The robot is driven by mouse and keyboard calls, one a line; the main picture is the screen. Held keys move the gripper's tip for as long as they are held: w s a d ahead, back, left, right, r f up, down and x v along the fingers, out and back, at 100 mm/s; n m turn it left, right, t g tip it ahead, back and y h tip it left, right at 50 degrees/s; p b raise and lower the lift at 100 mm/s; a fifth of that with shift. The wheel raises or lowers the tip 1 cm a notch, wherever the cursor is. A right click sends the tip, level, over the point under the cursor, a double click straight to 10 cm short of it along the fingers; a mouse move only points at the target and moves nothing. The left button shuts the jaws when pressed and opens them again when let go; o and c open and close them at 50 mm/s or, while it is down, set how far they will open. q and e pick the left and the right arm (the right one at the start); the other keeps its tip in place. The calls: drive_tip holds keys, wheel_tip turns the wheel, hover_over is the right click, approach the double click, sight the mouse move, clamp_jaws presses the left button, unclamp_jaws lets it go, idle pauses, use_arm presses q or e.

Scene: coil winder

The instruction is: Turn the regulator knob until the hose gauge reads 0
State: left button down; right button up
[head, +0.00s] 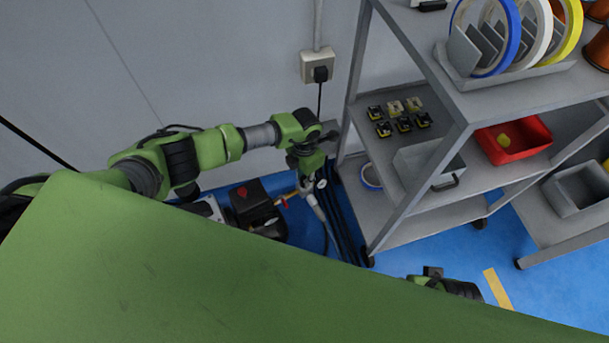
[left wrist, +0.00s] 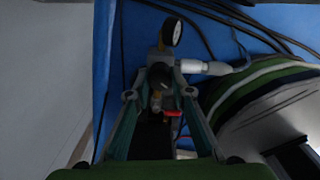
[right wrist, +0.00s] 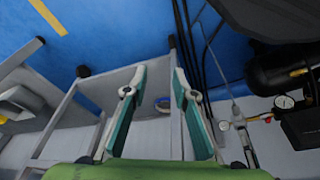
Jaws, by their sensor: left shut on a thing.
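The regulator knob (left wrist: 158,76) is dark and sits between the fingertips of my left gripper (left wrist: 160,84), which is shut on it. A round white-faced gauge (left wrist: 172,32) stands just beyond the knob in the left wrist view; its reading is too small to tell. In the head view my left gripper (head: 306,172) is at the fittings beside the gauge (head: 322,184), and the arm hides the knob. My right gripper (right wrist: 157,82) is open and empty, with the shelf cart beyond it.
A black compressor (head: 257,208) stands on the blue floor by the wall. A red valve handle (left wrist: 173,113) is close to my left fingers. Dark hoses (head: 345,225) hang beside the grey shelf cart (head: 393,235). A wall outlet (head: 317,66) with a cord is above.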

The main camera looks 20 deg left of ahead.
use_arm(q)
drive_tip(key=shift+n+p, duration=0.75)
drive_tip(key=shift+n, duration=1.55)
use_arm(e)
wheel_tip(320, 180, down, 6)
drive_tip(key=s, duration=0.1)
drive_tip(key=shift+f, duration=0.1)
use_arm(q)
drive_tip(key=c, duration=1.8)
unclamp_jaws()
wheel_tip(320, 180, up, 12)
drive_tip(key=shift+r, duration=0.1)
use_arm(e)
drive_tip(key=shift+s, duration=0.1)
